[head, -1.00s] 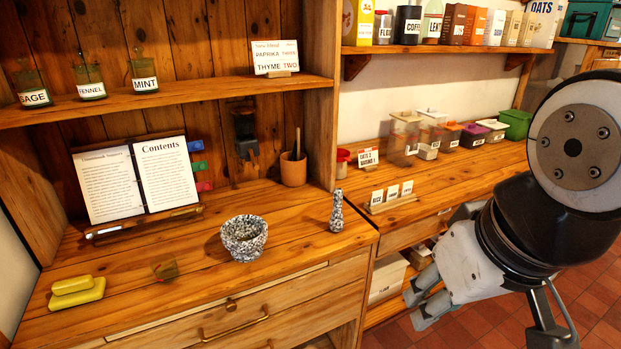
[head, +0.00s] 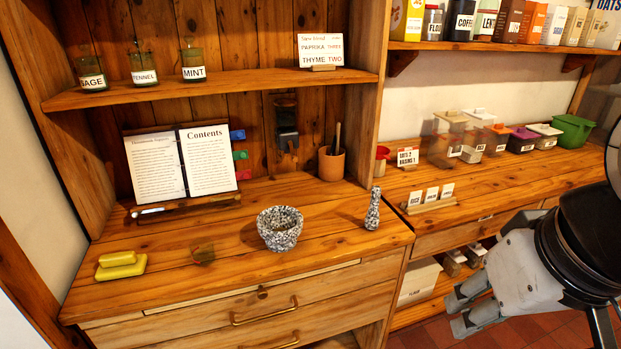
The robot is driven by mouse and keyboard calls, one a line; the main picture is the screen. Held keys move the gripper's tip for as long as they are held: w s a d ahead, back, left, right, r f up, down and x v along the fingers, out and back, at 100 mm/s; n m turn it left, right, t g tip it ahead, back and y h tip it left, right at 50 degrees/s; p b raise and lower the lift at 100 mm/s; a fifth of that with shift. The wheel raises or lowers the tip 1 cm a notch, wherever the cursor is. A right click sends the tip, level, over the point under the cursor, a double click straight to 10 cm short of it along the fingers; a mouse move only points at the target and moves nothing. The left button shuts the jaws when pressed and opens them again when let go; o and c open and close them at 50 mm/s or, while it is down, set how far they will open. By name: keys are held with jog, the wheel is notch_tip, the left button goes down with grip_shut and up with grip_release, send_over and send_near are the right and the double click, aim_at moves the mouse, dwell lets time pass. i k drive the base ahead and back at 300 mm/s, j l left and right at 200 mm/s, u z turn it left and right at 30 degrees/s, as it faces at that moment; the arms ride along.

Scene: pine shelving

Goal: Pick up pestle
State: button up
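The pestle (head: 373,209) is speckled black and white and stands upright near the right end of the wooden counter (head: 216,270). The matching speckled mortar (head: 280,229) stands to its left, apart from it. My gripper (head: 458,312) is at the lower right, in front of the lower shelving and below the counter top. Its two grey fingers are spread apart with nothing seen between them. It is well away from the pestle.
An open recipe book (head: 181,167) on a stand, a terracotta pot (head: 331,164) and a yellow dish (head: 121,265) share the counter. Small labelled cards (head: 431,198) stand on the right-hand counter. The counter between mortar and pestle is clear.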

aim_at(371, 219)
jog(key=i+j, duration=0.1)
jog(key=i, duration=0.75)
